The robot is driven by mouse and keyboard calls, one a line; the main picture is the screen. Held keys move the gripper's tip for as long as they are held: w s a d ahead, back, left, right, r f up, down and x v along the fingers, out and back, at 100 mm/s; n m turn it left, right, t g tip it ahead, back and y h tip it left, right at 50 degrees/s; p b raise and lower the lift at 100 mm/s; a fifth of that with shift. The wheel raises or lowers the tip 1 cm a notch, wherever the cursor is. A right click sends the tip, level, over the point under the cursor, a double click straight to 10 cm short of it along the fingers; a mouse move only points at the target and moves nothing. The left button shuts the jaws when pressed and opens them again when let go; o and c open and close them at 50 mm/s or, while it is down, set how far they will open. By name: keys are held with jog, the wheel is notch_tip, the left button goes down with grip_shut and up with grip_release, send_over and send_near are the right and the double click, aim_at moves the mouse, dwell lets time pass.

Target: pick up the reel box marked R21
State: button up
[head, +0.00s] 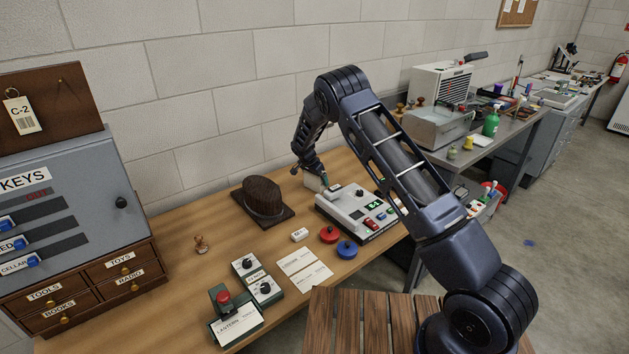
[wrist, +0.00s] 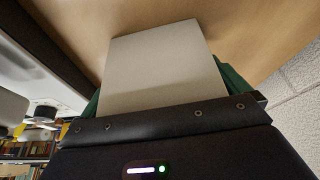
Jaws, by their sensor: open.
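A plain pale grey box (wrist: 160,65) fills the middle of the wrist view; I take it for the reel box, but no R21 marking is readable. In the head view a small pale box (head: 313,184) shows at the end of my arm, partly hidden by it. My gripper (head: 319,180) is over the table behind the grey console. Its green fingers show on both sides of the box in the wrist view. The jaws are open around the box; whether either finger touches it I cannot tell.
The grey console (head: 358,210) stands close in front of my gripper. A brown hat-shaped object (head: 263,196) on a dark base is to the left. The block wall (head: 240,100) is behind.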

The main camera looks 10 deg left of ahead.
jog(key=c, duration=0.8)
jog(key=shift+r, duration=0.1)
